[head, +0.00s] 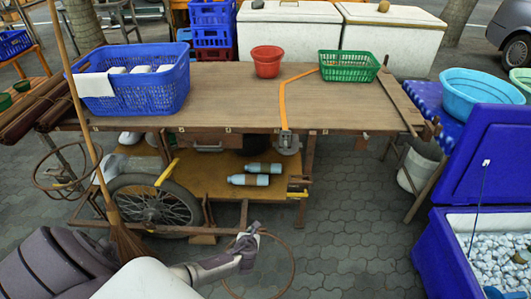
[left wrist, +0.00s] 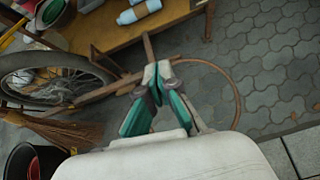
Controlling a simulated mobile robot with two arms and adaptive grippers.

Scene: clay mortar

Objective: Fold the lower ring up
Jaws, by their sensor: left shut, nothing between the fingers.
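The lower ring (head: 293,268) is a thin rust-brown hoop, folded out low in front of the cart, above the paving. In the left wrist view its arc (left wrist: 239,97) curves out to the right of my fingers. My left gripper (head: 252,231) is shut and empty, with its tips over the ring's inner side by the cart's lower frame. In the left wrist view the gripper (left wrist: 157,78) covers part of the ring and bar. I cannot tell whether the fingers touch the ring. My right gripper is out of view.
The wooden cart (head: 230,108) carries a blue basket (head: 130,92), red bucket (head: 267,62) and green basket (head: 348,67). A spoked wheel (head: 155,205) and a broom (head: 122,240) stand left of the gripper. A blue cooler (head: 440,255) is at right. Paving between is clear.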

